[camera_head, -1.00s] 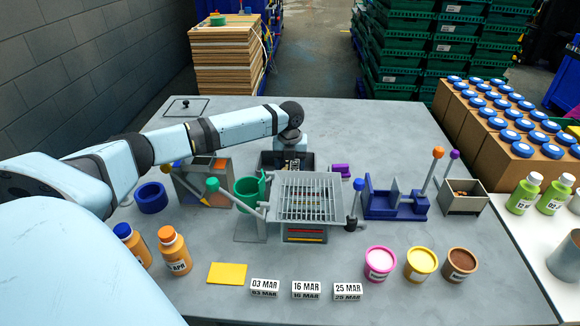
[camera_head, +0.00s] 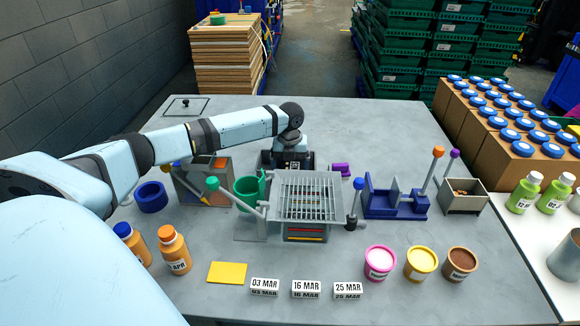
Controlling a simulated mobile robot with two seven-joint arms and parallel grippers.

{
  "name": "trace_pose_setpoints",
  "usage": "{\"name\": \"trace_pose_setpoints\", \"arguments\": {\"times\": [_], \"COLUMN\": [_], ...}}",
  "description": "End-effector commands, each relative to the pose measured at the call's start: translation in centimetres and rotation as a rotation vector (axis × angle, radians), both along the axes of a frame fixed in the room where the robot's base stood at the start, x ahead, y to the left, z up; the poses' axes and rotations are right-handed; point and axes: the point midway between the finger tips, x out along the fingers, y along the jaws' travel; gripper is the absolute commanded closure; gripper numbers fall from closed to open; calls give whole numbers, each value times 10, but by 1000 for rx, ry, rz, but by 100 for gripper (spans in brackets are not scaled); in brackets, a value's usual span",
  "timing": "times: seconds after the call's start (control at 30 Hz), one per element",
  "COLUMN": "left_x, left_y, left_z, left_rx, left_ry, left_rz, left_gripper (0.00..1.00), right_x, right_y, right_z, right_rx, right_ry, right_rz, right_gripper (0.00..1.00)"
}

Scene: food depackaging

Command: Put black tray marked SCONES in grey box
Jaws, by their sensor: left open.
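A black tray (camera_head: 266,160) sits on the table behind the grey grate. Most of it is hidden, and no SCONES marking is readable. My left gripper (camera_head: 294,164) is at the tray, pointing down. Its fingers are small and partly hidden, so contact with the tray cannot be told. A grey box (camera_head: 462,206) with brown pieces inside stands at the right of the table. Another grey box-like holder with coloured panels (camera_head: 216,184) stands left of the grate. My right gripper is not in view.
The grey grate (camera_head: 306,190) stands in front of the tray, with a green cup (camera_head: 248,190) left of it. A purple block (camera_head: 341,170) and a blue lever fixture (camera_head: 395,206) are to the right. Bottles, date blocks and tubs line the front.

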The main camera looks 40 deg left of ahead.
Motion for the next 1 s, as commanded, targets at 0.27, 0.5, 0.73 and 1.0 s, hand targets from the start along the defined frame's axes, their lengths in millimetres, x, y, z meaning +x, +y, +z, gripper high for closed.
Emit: {"name": "trace_pose_setpoints", "arguments": {"times": [0.27, 0.5, 0.73, 1.0], "left_x": [1, 1, 0, 0], "left_y": [0, 0, 0, 0], "left_z": [58, 101, 114, 114], "left_rx": [0, -2, -1, -1], "left_ry": [-4, -4, -1, -1], "left_rz": [1, 0, 1, 1], "left_gripper": [9, 9, 9, 9], "right_x": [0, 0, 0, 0], "right_y": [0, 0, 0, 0], "right_z": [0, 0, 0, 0], "right_rx": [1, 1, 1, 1], "right_ry": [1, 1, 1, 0], "right_rz": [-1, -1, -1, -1], "right_gripper": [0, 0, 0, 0]}}
